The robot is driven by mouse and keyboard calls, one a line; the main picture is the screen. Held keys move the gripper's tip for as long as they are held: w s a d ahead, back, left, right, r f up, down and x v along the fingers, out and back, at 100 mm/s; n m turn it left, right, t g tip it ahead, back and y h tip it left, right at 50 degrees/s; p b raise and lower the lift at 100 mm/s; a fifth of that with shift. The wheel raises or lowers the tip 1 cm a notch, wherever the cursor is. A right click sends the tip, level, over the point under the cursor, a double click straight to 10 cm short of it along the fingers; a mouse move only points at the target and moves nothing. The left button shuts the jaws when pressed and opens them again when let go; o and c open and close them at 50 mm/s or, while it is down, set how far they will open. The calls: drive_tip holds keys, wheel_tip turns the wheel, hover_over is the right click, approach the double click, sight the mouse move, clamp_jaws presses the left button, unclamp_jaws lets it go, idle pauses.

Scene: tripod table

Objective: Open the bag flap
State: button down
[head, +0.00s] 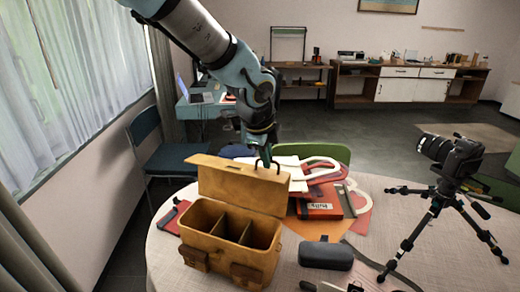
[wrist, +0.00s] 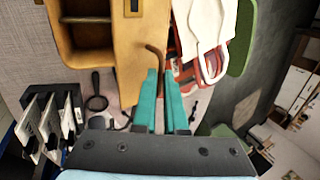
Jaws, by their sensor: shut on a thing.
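The tan bag (head: 212,256) stands on the table with its divided inside showing. Its flap (head: 240,187) stands up along the bag's back edge, so the bag is open. My gripper (head: 264,152) is above the flap's top right corner. It is shut on the flap's thin brown handle (wrist: 154,50), which curves up from the flap's edge. In the wrist view the flap (wrist: 142,65) is left of my teal fingers (wrist: 160,76), and part of the open bag (wrist: 68,52) shows beyond it. The handle's grasped end is hidden between the fingers.
The round table (head: 165,268) also bears a dark case (head: 326,255), a red notebook (head: 322,204) and pale bags behind the flap. A camera on a tripod (head: 440,200) stands at the right. A chair (head: 165,150) is at the left.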

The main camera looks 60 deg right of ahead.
drive_tip(key=shift+d, duration=0.15)
drive_tip(key=c, duration=1)
unclamp_jaws()
drive_tip(key=b+v, duration=0.3)
drive_tip(key=v, duration=0.8)
